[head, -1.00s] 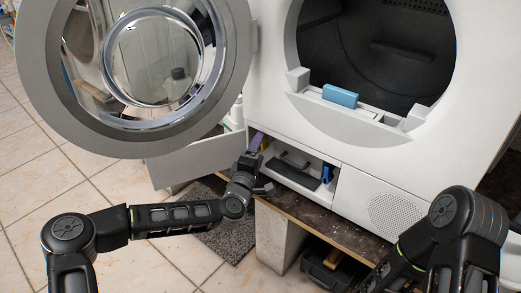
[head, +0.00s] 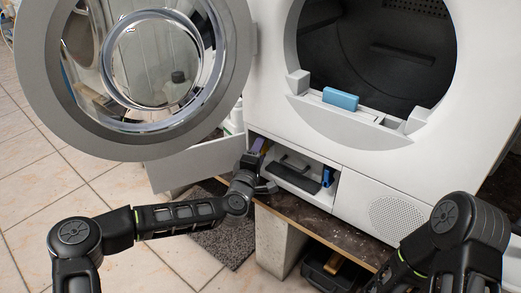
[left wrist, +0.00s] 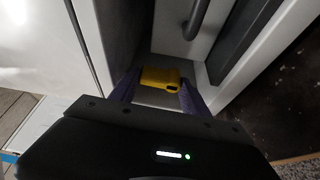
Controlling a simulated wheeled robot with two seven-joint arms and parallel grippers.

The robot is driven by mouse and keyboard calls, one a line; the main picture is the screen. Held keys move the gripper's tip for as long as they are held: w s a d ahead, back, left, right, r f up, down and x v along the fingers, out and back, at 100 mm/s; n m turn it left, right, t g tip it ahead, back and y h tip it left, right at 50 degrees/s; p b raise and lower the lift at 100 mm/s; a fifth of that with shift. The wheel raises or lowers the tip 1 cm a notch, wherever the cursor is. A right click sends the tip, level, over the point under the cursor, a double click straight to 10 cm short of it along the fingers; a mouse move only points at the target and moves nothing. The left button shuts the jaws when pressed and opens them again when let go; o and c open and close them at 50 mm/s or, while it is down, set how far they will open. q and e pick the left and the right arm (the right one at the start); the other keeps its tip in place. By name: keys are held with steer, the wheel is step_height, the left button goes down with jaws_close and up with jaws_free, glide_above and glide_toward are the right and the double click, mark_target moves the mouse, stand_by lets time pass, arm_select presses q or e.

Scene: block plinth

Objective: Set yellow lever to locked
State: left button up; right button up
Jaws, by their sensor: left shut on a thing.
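The yellow lever (left wrist: 160,79) shows in the left wrist view as a small yellow block inside the narrow open compartment. My left gripper (left wrist: 157,92) has its purple fingers on either side of the lever and is shut on it. In the head view the left gripper (head: 258,146) reaches into the left end of the compartment under the drum opening, and the lever is mostly hidden there. I cannot read any lock marking. My right arm shows at the lower right, but its gripper is out of frame.
The compartment also holds a dark handle (head: 296,166) and a blue lever (head: 327,177). A blue block (head: 341,99) lies on the drum opening's ledge. A stone plinth (head: 278,240) supports the machine's shelf.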

arm_select(q)
steer(key=c, duration=0.4)
steer(key=shift+m, duration=0.4)
steer(key=m, duration=0.1)
steer(key=m+t, duration=0.1)
steer(key=m, duration=0.1)
steer(key=shift+s+d+f+h, duration=0.15)
steer(key=shift+d+f+h, duration=0.1)
steer(key=shift+h, duration=0.15)
steer(key=shift+s+d+f+m+t+h, duration=0.1)
steer(key=shift+m+t+h, duration=0.2)
steer(key=shift+m, duration=0.65)
steer(key=shift+f+m+t+h, duration=0.1)
steer(key=shift+m+t+h, duration=0.15)
steer(key=shift+m, duration=0.7)
steer(key=o, duration=1.4)
steer(key=shift+c, duration=0.2)
